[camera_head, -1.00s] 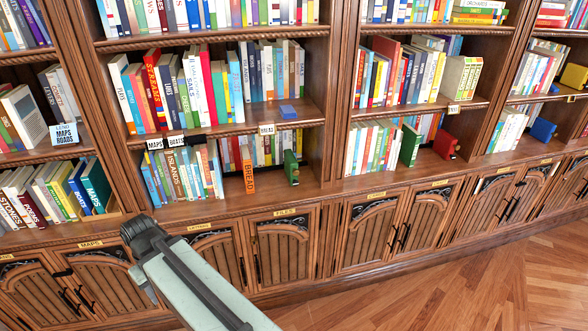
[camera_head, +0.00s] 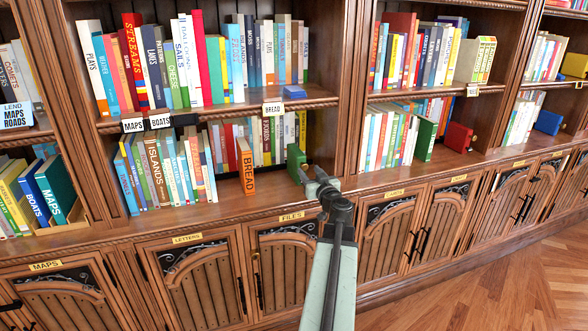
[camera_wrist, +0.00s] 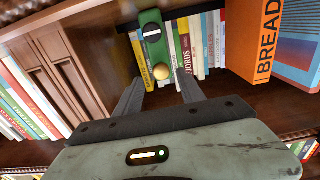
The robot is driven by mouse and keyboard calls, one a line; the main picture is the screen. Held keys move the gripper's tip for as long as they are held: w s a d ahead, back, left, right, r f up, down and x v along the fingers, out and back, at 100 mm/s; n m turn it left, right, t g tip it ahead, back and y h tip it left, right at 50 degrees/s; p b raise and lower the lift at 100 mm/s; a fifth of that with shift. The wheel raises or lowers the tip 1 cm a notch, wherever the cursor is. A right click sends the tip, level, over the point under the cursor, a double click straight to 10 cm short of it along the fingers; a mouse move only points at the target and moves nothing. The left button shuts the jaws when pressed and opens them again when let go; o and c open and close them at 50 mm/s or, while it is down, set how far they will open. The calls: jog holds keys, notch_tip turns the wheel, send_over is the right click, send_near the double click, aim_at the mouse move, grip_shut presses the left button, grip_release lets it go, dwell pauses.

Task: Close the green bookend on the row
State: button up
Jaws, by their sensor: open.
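The green bookend (camera_head: 295,163) stands on the lower shelf at the right end of a short row of books (camera_head: 262,140). In the wrist view the green bookend (camera_wrist: 152,42) shows a pale bar, a dark spot and a round yellow knob (camera_wrist: 161,72). My gripper (camera_head: 318,180) is in front of the shelf, just right of and nearer than the bookend. In the wrist view my gripper (camera_wrist: 160,90) is open and empty, its fingers pointing toward the knob. Whether the bookend touches the row I cannot tell.
The orange BREAD book (camera_head: 246,167) stands upright left of the bookend, also large in the wrist view (camera_wrist: 266,42). An upright divider (camera_head: 340,140) is right of the bookend. A green upright block (camera_head: 426,140) and a red bookend (camera_head: 458,138) are in the bay beyond.

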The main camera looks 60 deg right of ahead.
aim_at(302, 163)
jog(key=x, duration=0.8)
jog(key=shift+w+a, duration=0.1)
jog(key=shift+w, duration=0.05)
grip_shut()
dwell(1.1)
